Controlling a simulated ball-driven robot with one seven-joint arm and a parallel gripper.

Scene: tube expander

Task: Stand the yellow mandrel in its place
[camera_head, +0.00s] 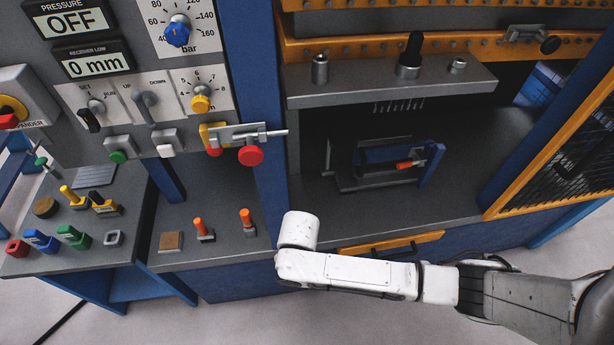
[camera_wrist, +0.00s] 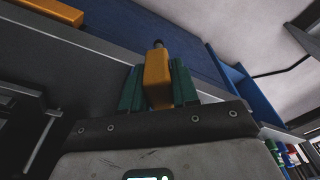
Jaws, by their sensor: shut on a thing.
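My gripper (camera_wrist: 157,74) shows in the wrist view with its two green fingers shut on an amber-yellow piece (camera_wrist: 157,80), which looks like the yellow mandrel. The piece has a dark narrow tip that points up in the picture, past the fingertips. In the head view my white arm reaches to the front edge of the machine, and the gripper and the held piece are hidden behind it. Its place cannot be told for sure. The machine's shelf (camera_head: 400,86) carries several upright metal pieces, one of them a tall black one (camera_head: 412,55).
The left side table holds yellow-handled pieces (camera_head: 70,195) and several coloured blocks. The control panel (camera_head: 140,60) and the orange mesh door (camera_head: 555,130) flank the bay. An orange drawer handle (camera_head: 392,243) sits below.

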